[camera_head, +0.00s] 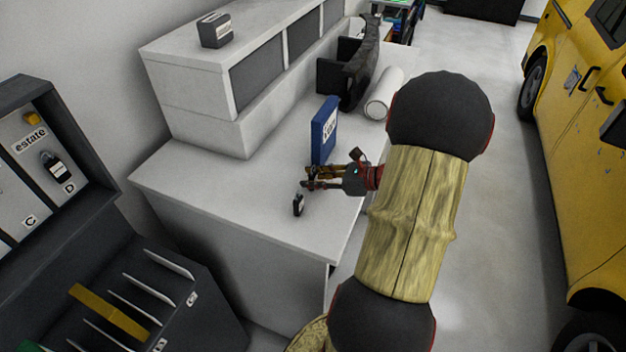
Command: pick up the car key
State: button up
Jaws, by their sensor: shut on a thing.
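A small black car key (298,206) with a pale patch shows over the white counter top, just below my fingertips. My gripper (306,179) reaches in from the right and is shut on the car key at its upper end. The key hangs upright below the fingers. Whether its lower end touches the counter, I cannot tell. Another black key fob (56,169) hangs on the grey key board at the left, by the label "estate" and the letter D.
A blue box (324,131) stands on the counter (230,200) just behind my gripper. A white roll (384,94) and a dark holder (345,75) are farther back. A slotted dark rack (190,310) is at the lower left. A yellow vehicle (575,130) stands at right.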

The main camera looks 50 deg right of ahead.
jog(key=shift+c, duration=0.8)
jog(key=shift+r, duration=0.1)
jog(key=shift+r, duration=0.65)
jog(key=s+a+r+p, duration=0.4)
jog(key=s+a+r, duration=0.4)
jog(key=s+r, duration=0.3)
jog(key=shift+s+r, duration=0.25)
jog(key=shift+s, duration=0.05)
